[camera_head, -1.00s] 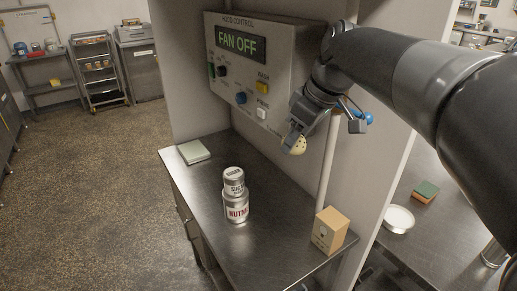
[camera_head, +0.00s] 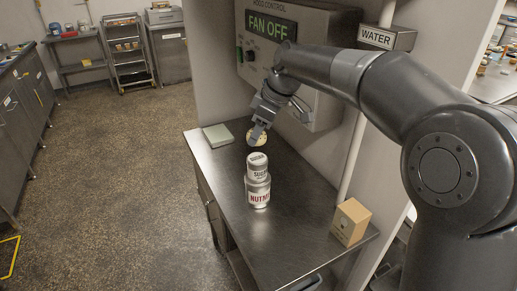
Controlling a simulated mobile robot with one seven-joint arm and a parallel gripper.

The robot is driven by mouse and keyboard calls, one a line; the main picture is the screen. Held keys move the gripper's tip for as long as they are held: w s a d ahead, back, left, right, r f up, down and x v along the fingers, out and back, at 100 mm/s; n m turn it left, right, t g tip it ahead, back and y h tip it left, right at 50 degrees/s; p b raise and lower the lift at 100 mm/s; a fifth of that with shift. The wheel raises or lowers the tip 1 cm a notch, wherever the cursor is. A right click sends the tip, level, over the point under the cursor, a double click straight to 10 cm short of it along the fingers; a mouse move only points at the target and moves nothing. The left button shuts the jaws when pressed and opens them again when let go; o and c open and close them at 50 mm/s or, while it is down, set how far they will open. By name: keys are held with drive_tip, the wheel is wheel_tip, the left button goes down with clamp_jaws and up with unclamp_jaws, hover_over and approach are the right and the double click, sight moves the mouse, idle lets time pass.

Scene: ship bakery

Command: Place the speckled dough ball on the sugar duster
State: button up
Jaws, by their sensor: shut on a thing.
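The speckled dough ball (camera_head: 257,139) is pale cream with dark specks. My gripper (camera_head: 259,132) is shut on it and holds it above the counter, close over the sugar duster in the picture. The sugar duster (camera_head: 258,173) is a silver can with a pale, lettered lid. It stands upright on a wider silver nutmeg tin (camera_head: 258,192) with red lettering. A small gap shows between the ball and the duster's top. I cannot tell whether the ball is directly above the duster or behind it. The finger hides part of the ball.
The steel counter (camera_head: 290,221) has free room around the tins. A pale green pad (camera_head: 217,135) lies at its far left and a tan box (camera_head: 350,221) stands at its right edge. The hood control panel (camera_head: 290,60) reads FAN OFF behind my arm.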

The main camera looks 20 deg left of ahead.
sight(259, 158)
drive_tip(key=shift+f, duration=2.55)
drive_tip(key=shift+f, duration=0.1)
drive_tip(key=o, duration=1)
drive_tip(key=v, duration=1.1)
drive_tip(key=s+d+m+t+h, duration=0.2)
drive_tip(key=s+d+m, duration=0.35)
drive_tip(key=d, duration=0.35)
drive_tip(key=s+d+m+t+h, duration=0.15)
drive_tip(key=s+d+m, duration=0.25)
drive_tip(key=s+d, duration=0.4)
drive_tip(key=s+d+f+m+t, duration=0.2)
drive_tip(key=s+d+f+m, duration=0.6)
drive_tip(key=s+d, duration=0.3)
drive_tip(key=d+f+h, duration=0.1)
drive_tip(key=d, duration=0.1)
drive_tip(key=shift+s+d+f, duration=0.2)
drive_tip(key=shift+s+d, duration=0.15)
